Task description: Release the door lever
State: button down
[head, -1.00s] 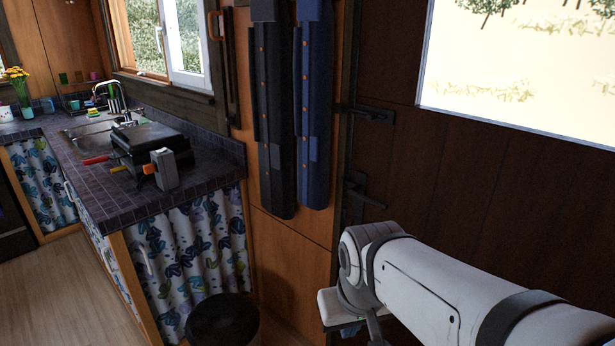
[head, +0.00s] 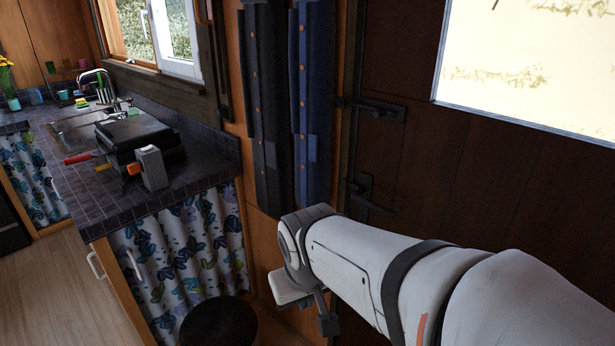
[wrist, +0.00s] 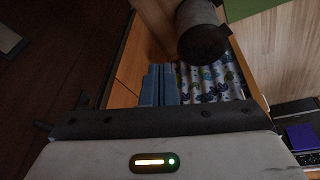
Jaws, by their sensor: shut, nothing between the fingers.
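The door (head: 410,165) is dark timber with a bright window, at the right of the head view. Its black lever (head: 369,196) sits low near the door's left edge, just above my arm in the picture. The door looks closed against its frame. My gripper (head: 328,325) is at the bottom of the head view, below and left of the lever and apart from it in the picture. It is shut and empty; its fingertips are mostly hidden. In the wrist view my own white housing fills the bottom, and I cannot make out the lever clearly.
A black fitting (head: 380,109) sits higher on the door. Long black (head: 268,120) and blue (head: 313,120) cases hang left of the door. A tiled counter (head: 95,200) with a curtain (head: 185,245) stands left. A dark round bin (head: 220,322) is near my gripper. Floor is clear at far left.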

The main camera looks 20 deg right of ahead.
jog(key=w+d+r+n+t+h+p, duration=0.1)
jog(key=w+d+r+t+p, duration=0.2)
jog(key=d, duration=0.6)
jog(key=w+d+r+n+t+h+p, duration=0.1)
jog(key=w+d+r+n+t, duration=0.1)
jog(key=w+d+r, duration=0.45)
jog(key=w+d+r+n+t+h+p, duration=0.1)
jog(key=d+r+t+h+p, duration=0.15)
jog(key=d, duration=0.85)
jog(key=s+n+y, duration=0.1)
jog(key=s+f+n+y+p, duration=0.1)
jog(key=y, duration=0.1)
jog(key=s+f+y, duration=0.1)
jog(key=y, duration=0.1)
jog(key=shift+s+d+n+t+p, duration=0.2)
jog(key=shift+s+n+t+p, duration=0.1)
jog(key=shift+s+n+t, duration=0.1)
jog(key=b, duration=0.1)
send_near(375, 204)
jog(key=w+a, duration=0.2)
jog(key=w, duration=0.1)
jog(key=f, duration=0.1)
jog(key=w+d+f, duration=0.1)
jog(key=d+f, duration=0.1)
jog(key=shift+w, duration=0.35)
